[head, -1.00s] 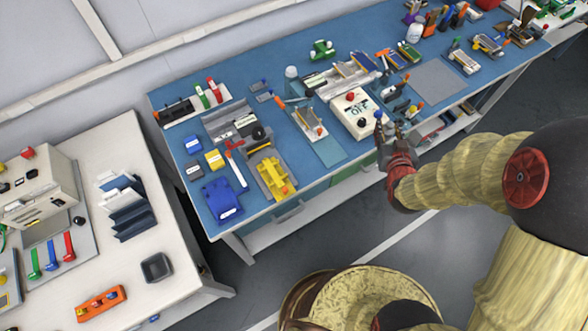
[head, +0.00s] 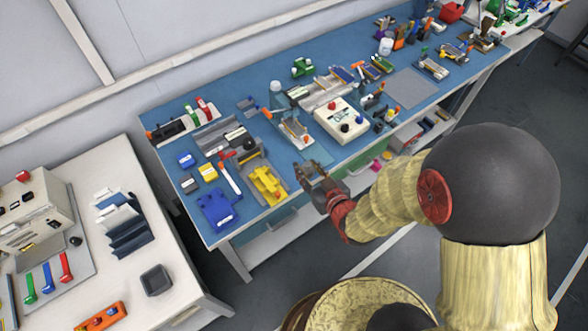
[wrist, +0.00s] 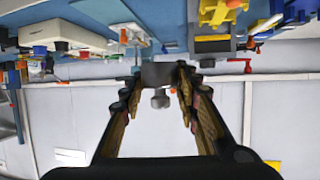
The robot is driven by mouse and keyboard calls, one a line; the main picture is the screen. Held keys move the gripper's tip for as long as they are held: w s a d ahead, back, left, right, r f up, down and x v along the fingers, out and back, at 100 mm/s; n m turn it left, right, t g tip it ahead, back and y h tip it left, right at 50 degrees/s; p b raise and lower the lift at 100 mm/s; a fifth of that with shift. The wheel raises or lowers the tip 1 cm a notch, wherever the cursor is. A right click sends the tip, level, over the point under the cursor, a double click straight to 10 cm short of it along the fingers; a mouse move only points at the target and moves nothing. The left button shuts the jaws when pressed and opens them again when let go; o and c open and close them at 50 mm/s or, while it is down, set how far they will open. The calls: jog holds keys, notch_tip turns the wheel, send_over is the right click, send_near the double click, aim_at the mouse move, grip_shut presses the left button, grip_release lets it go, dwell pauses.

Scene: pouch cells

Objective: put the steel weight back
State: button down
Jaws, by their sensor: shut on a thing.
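The steel weight (wrist: 159,76) is a grey block with a small round knob, seen in the wrist view between my fingertips. My gripper (head: 309,173) is shut on it, with one finger on each side. In the head view my gripper is at the front edge of the blue bench top, right of the yellow fixture. The weight is too small there to make out clearly against the fingers.
The blue bench (head: 345,163) is crowded. Near my gripper are a yellow fixture (head: 267,183), a white box with red and black knobs (head: 341,121) and a tray with an orange-tipped tool (head: 294,132). A white table (head: 185,283) stands at the left.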

jog(key=w+a+f+b, duration=0.1)
jog(key=w+f, duration=0.1)
jog(key=w+a+f, duration=0.1)
jog(key=w+f, duration=0.1)
jog(key=w, duration=0.1)
jog(key=w+a+f+b, duration=0.1)
jog(key=w+f, duration=0.2)
jog(key=shift+b, duration=0.35)
jog(key=shift+w+a+f, duration=0.15)
jog(key=shift+w+f, duration=0.1)
jog(key=shift+f, duration=0.2)
jog(key=shift+f+b, duration=0.75)
jog(key=shift+f, duration=0.75)
jog(key=shift+f+b, duration=0.3)
jog(key=shift+b, duration=0.05)
jog(key=shift+f+b, duration=0.25)
jog(key=shift+b, duration=0.05)
jog(key=c, duration=1.3)
grip_release()
jog(key=shift+s+f, duration=0.1)
jog(key=shift+f, duration=0.05)
